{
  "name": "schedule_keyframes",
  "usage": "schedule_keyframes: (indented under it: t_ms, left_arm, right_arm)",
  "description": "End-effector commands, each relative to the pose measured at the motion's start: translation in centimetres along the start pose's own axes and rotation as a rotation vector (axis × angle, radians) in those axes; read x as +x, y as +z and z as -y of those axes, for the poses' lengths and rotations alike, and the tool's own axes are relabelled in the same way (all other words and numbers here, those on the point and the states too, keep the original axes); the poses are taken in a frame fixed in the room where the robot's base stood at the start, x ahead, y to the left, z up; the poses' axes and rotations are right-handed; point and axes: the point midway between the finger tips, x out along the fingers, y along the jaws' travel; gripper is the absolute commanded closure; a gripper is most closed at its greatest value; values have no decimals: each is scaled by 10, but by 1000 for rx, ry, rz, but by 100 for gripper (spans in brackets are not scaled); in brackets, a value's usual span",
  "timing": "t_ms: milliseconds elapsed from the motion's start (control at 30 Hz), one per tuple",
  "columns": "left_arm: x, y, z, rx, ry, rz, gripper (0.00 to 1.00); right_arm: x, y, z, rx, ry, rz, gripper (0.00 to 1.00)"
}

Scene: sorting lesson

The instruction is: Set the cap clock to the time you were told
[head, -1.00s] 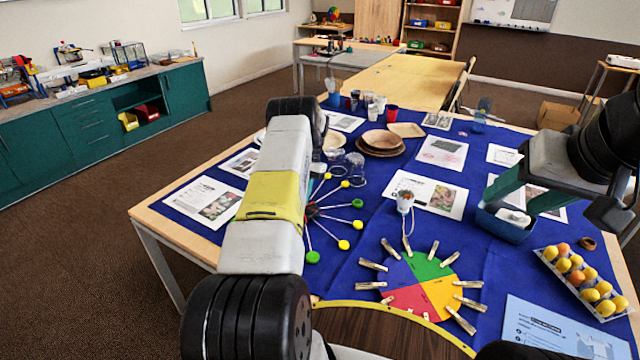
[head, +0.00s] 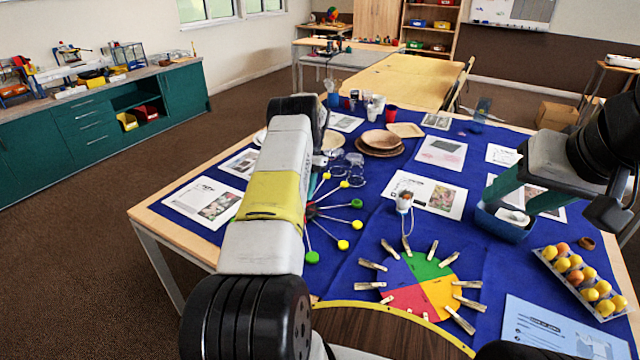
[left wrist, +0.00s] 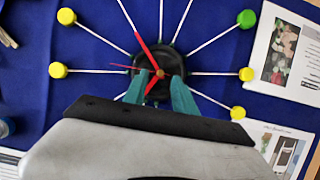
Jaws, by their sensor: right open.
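The cap clock (left wrist: 178,62) has a black hub with white spokes ending in yellow and green caps. In the left wrist view a thick red hand (left wrist: 145,47) points up and slightly left, and a thin red hand (left wrist: 120,67) points left. A short red piece lies below the centre. My left gripper (left wrist: 158,90) has its teal fingers apart at the hub's lower edge, around the short red piece; contact cannot be told. In the head view my left arm partly hides the clock (head: 342,221). My right gripper (head: 527,200) is open above a blue basket (head: 505,229).
A colour wheel (head: 418,283) ringed with clothespins lies right of the clock. Clear glasses (head: 354,167), wooden plates (head: 380,141) and printed sheets (head: 428,194) lie behind. Blue cloth is bare between clock and wheel.

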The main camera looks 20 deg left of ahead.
Motion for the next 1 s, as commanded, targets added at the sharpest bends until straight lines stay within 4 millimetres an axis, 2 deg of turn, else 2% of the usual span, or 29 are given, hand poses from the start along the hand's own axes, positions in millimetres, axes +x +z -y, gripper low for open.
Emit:
schedule_keyframes:
  t_ms: [100,300,867,967,1000]
  left_arm:
    - [-23,-1,0,0,-1,-4,68]
    - [-47,-1,0,1,0,-2,68]
    - [-55,0,-1,1,0,-2,68]
    - [-68,4,-3,-1,-1,-19,68]
    - [-78,6,-4,-3,-3,-34,68]
  right_arm:
    - [0,0,0,0,0,0,47]
    - [0,0,0,0,0,0,47]
    - [0,0,0,0,0,0,47]
    - [0,0,0,0,0,0,47]
    - [0,0,0,0,0,0,47]
